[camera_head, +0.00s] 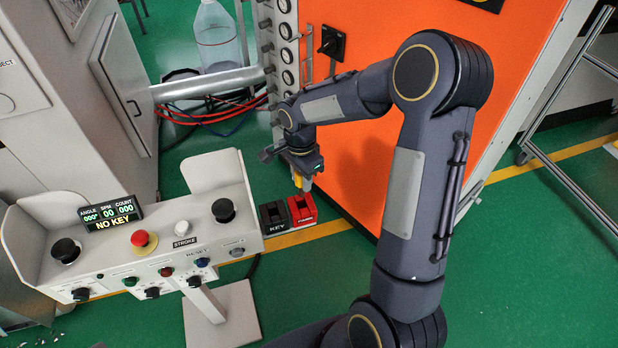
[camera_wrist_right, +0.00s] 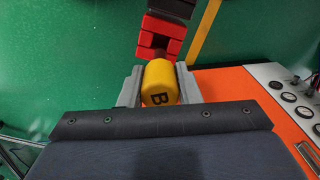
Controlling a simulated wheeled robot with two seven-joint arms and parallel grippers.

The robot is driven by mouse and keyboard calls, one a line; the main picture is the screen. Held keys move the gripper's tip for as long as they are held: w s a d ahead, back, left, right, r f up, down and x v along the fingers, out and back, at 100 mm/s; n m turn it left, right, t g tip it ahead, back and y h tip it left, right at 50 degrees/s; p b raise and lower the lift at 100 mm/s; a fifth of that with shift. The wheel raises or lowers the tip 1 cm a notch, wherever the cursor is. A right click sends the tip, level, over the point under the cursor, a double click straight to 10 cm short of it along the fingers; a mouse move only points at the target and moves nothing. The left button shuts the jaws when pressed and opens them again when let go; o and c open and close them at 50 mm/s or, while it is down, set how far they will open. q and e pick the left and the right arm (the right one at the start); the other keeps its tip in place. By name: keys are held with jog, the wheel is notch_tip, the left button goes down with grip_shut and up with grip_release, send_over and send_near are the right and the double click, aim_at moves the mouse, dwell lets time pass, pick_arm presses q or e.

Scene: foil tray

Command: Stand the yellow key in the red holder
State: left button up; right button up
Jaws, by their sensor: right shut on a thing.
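The yellow key (camera_wrist_right: 159,84), marked with a letter B, is between the fingers of my right gripper (camera_wrist_right: 160,88) in the right wrist view. The gripper is shut on it. In the head view my right gripper (camera_head: 301,174) points down with the yellow key (camera_head: 303,184) below it. The red holder (camera_head: 302,209) stands beside a black holder marked KEY. The key appears above the red holder, and I cannot tell whether they touch. The red holder also shows in the right wrist view (camera_wrist_right: 161,27), just beyond the key. My left gripper is not in view.
The black holder (camera_head: 274,215) is left of the red one. A control console (camera_head: 130,245) reading NO KEY stands at the left. An orange cabinet (camera_head: 350,160) rises close behind my right arm. Red and blue cables (camera_head: 215,112) hang at the back. Green floor is open at lower right.

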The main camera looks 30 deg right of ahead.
aim_at(301, 196)
jog(key=shift+w+a+f, duration=0.1)
jog(key=shift+f, duration=0.2)
jog(key=shift+f+b, duration=0.65)
jog(key=shift+f, duration=0.05)
jog(key=shift+f+b, duration=1.15)
jog(key=shift+f, duration=0.65)
jog(key=shift+f+b, duration=0.7)
jog(key=o, duration=1.1)
notch_tip(301, 196, up, 7)
jog(key=shift+r, duration=0.45)
